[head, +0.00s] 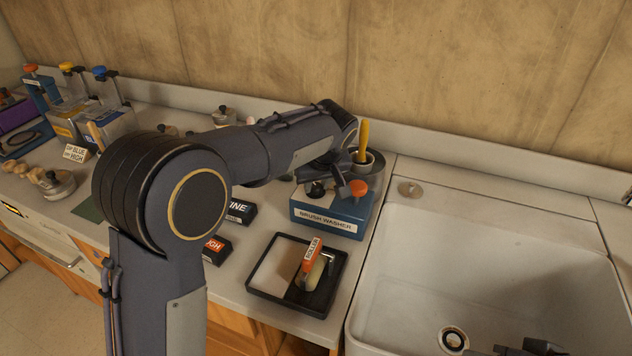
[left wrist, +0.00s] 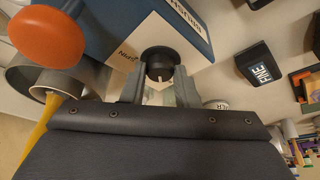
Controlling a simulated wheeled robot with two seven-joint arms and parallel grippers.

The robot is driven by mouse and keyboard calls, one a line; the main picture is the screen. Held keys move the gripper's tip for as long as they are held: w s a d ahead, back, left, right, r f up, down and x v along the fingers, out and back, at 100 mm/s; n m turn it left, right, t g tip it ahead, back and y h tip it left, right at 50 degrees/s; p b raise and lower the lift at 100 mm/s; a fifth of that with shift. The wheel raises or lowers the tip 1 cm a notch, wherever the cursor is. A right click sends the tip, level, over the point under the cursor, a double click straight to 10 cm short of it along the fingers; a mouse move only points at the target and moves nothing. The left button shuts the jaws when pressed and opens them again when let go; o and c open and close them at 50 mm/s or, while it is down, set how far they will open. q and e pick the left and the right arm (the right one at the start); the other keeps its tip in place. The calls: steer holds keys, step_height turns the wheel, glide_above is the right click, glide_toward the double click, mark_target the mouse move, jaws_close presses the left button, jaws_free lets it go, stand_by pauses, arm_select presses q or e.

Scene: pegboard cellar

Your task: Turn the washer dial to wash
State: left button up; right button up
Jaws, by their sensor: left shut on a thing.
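The brush washer (head: 325,222) is a blue box with a white name label, standing on the counter left of the sink. Its black dial (head: 316,189) also shows in the left wrist view (left wrist: 159,62), with a pale pointer mark facing the gripper. My left gripper (head: 326,181) comes in over the washer; in the left wrist view its two fingers (left wrist: 160,84) are closed on either side of the dial. A dark grey part, apparently my right gripper (head: 528,347), shows at the bottom edge over the sink.
An orange knob (head: 358,188) is on the washer beside the dial. A cup (head: 372,166) with a yellow handle stands behind it. A black tray (head: 262,296) with a roller lies in front. The white sink (head: 480,225) is at right; small black boxes (head: 240,211) are at left.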

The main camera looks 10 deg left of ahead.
arm_select(q)
steer(key=shift+n, duration=0.5)
steer(key=shift+o, duration=0.2)
steer(key=shift+c, duration=0.2)
steer(key=o, duration=1)
steer(key=v, duration=0.7)
steer(key=shift+d+r, duration=0.3)
steer(key=shift+r, duration=0.05)
